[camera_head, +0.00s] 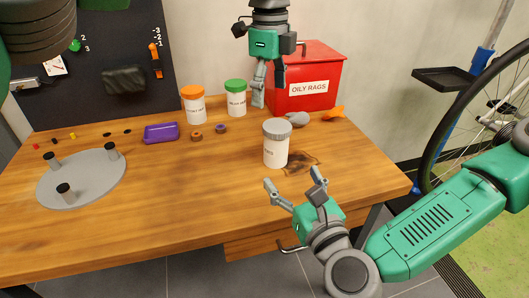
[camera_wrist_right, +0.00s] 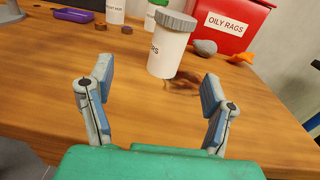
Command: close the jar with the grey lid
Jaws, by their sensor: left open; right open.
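A white jar (camera_head: 275,153) with dark lettering stands upright on the table. A ribbed grey lid (camera_head: 277,128) sits on its top; I cannot tell how tightly. In the right wrist view the white jar (camera_wrist_right: 167,55) and grey lid (camera_wrist_right: 176,20) are straight ahead, beyond the fingertips. My right gripper (camera_head: 294,180) is open and empty, just in front of the jar, fingers pointing towards it. Its two fingers also show in the wrist view (camera_wrist_right: 157,80), apart. My left gripper (camera_head: 268,93) is open and empty, pointing down behind and above the jar, near the red box.
An orange-lidded jar (camera_head: 194,107) and a green-lidded jar (camera_head: 236,100) stand behind left. A red oily rags box (camera_head: 308,95) is at the back. A grey lump (camera_head: 298,118), a purple tray (camera_head: 161,133) and a grey disc with pegs (camera_head: 85,180) lie around. The front middle is clear.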

